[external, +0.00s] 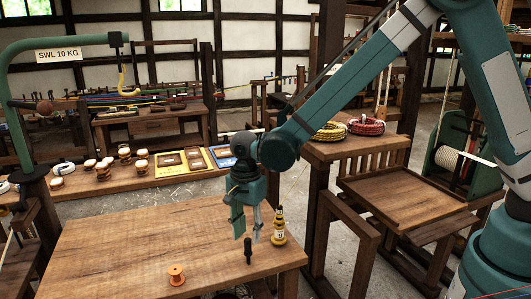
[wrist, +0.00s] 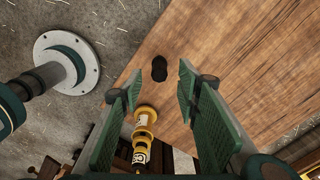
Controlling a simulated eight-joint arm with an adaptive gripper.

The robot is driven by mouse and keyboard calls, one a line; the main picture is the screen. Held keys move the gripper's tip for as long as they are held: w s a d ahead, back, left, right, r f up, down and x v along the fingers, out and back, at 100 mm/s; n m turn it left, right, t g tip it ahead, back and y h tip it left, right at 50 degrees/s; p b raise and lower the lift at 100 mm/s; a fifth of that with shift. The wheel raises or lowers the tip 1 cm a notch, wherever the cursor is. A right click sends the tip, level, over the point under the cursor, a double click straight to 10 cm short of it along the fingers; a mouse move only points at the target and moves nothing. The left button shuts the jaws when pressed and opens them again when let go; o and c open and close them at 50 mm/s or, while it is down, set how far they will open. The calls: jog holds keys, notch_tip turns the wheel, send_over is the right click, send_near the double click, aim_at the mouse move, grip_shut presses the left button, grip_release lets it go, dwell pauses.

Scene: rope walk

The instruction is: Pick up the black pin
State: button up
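The black pin (external: 248,251) stands upright on the wooden table (external: 150,245), near its right edge. In the wrist view it is a dark shape (wrist: 159,68) seen from above, ahead of the gap between my fingertips. My gripper (external: 249,228) points down just above the pin, with its fingers apart and nothing between them. In the wrist view the two green finger pads of my gripper (wrist: 161,77) also stand wide apart. I cannot tell the exact height left between fingertips and pin.
An orange spool (external: 177,274) sits at the table's front. The table's left and middle are clear.

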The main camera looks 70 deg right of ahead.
aim_at(248, 239)
jog(key=shift+f, duration=0.2)
jog(key=shift+a+f+b, duration=0.1)
jog(key=shift+f+b, duration=0.25)
jog(key=shift+f, duration=2.25)
grip_shut()
jog(key=shift+r, duration=0.2)
jog(key=shift+r+p, duration=0.55)
jog(key=shift+r, duration=4.3)
